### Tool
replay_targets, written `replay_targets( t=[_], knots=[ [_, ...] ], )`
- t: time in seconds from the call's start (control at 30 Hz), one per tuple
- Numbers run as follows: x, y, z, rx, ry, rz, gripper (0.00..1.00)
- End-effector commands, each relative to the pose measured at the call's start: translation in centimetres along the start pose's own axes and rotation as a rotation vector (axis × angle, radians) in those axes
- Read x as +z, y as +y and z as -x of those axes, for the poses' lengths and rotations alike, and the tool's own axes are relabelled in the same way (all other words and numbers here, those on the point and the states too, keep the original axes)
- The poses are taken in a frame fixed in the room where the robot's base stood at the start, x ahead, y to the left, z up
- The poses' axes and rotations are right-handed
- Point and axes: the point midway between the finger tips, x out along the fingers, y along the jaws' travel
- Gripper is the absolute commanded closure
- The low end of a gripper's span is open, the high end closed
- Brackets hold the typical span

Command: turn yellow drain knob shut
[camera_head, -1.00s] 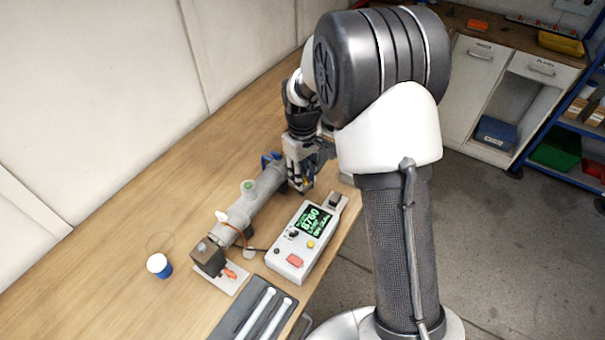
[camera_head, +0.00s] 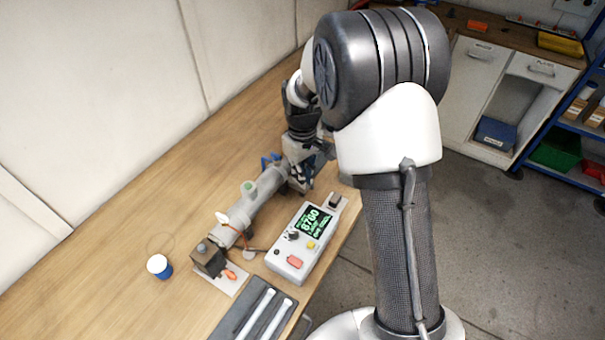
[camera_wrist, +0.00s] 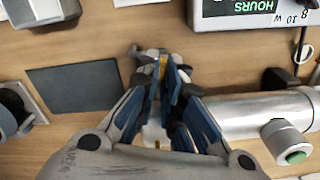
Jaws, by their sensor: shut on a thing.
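The steel reactor tube (camera_head: 258,194) lies along the bench, and it also shows at right in the wrist view (camera_wrist: 240,112). My gripper (camera_head: 300,180) is at the tube's far end, low over the bench. In the wrist view my gripper (camera_wrist: 163,82) has its two blue-grey fingers closed on the yellow drain knob (camera_wrist: 163,66). Only a thin strip of yellow shows between the fingertips; the rest of the knob is hidden by them. In the head view the knob is hidden behind my gripper.
A control box (camera_head: 304,240) with a lit display stands close to the tube's right. A blue-and-white cup (camera_head: 159,266) and a dark tray (camera_head: 258,309) with white rods are nearer. A green-topped port (camera_head: 249,187) rises from the tube. The bench (camera_head: 150,215) is clear to the left.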

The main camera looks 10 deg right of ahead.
Motion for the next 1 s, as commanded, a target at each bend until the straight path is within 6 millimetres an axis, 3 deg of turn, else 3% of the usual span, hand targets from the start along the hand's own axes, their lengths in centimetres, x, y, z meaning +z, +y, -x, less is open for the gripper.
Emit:
replay_targets(
  t=[0.27,1.0],
  knots=[
    [-0.02,0.00,0.18,0.000,0.000,-0.148,1.00],
    [-0.02,0.01,0.14,0.000,0.000,-0.838,1.00]
  ],
)
